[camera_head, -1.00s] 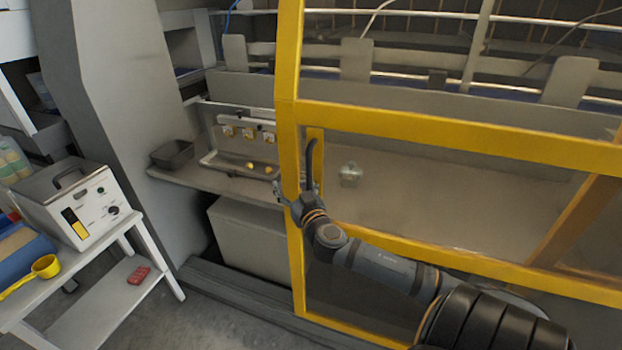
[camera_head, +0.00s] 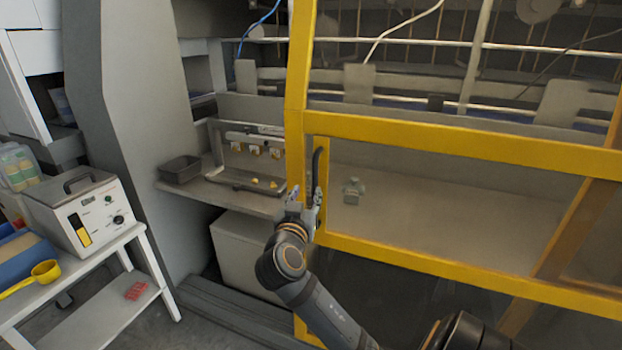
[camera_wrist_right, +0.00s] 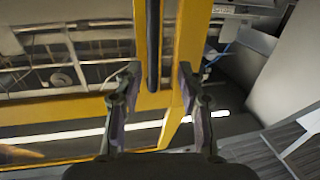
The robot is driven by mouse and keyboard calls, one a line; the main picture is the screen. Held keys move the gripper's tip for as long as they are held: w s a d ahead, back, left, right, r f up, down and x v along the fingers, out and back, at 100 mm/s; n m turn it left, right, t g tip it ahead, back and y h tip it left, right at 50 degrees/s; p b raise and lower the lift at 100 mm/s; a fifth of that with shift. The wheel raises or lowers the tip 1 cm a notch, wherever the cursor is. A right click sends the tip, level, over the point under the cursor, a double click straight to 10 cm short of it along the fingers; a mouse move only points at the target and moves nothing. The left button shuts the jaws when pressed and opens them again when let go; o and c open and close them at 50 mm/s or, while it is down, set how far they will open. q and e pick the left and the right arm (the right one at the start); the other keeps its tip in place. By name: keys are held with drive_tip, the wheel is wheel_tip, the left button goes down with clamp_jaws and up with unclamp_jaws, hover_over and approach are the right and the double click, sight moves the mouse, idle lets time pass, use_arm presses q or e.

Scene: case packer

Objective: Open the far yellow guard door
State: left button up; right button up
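The yellow guard door (camera_head: 440,137) has a clear panel and stands in front of me; it looks closed. Its dark upright handle (camera_head: 317,172) sits on the yellow stile at the door's left edge. My right gripper (camera_head: 306,196) is at the lower part of the handle. In the right wrist view the right gripper (camera_wrist_right: 160,72) is open, its fingers apart. The handle (camera_wrist_right: 153,42) runs between and beyond the fingertips, nearer the left finger. I cannot tell whether a finger touches it. My left gripper is not in view.
A yellow post (camera_head: 298,75) stands just left of the handle. Left of it are a grey shelf (camera_head: 235,196) with a dark tray (camera_head: 180,169) and a grey machine column (camera_head: 140,110). A white cart (camera_head: 140,262) carrying a control box (camera_head: 85,211) stands at the left.

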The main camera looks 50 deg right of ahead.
sight(313, 182)
drive_tip(key=d, duration=0.1)
drive_tip(key=d+p, duration=0.1)
drive_tip(key=w+d+r, duration=0.1)
drive_tip(key=shift+w, duration=0.1)
drive_tip(key=x, duration=0.2)
drive_tip(key=p+x, duration=0.1)
drive_tip(key=x, duration=0.1)
drive_tip(key=shift+w+f+p, duration=0.1)
drive_tip(key=shift+f+p, duration=0.2)
drive_tip(key=shift+f, duration=0.1)
drive_tip(key=shift+w+d, duration=0.1)
drive_tip(key=shift+c, duration=1)
drive_tip(key=c, duration=0.5)
drive_tip(key=shift+d, duration=0.15)
clamp_jaws()
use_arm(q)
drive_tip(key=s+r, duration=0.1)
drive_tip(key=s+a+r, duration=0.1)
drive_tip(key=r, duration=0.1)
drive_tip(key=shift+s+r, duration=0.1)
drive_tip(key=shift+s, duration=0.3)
use_arm(e)
drive_tip(key=shift+f, duration=0.1)
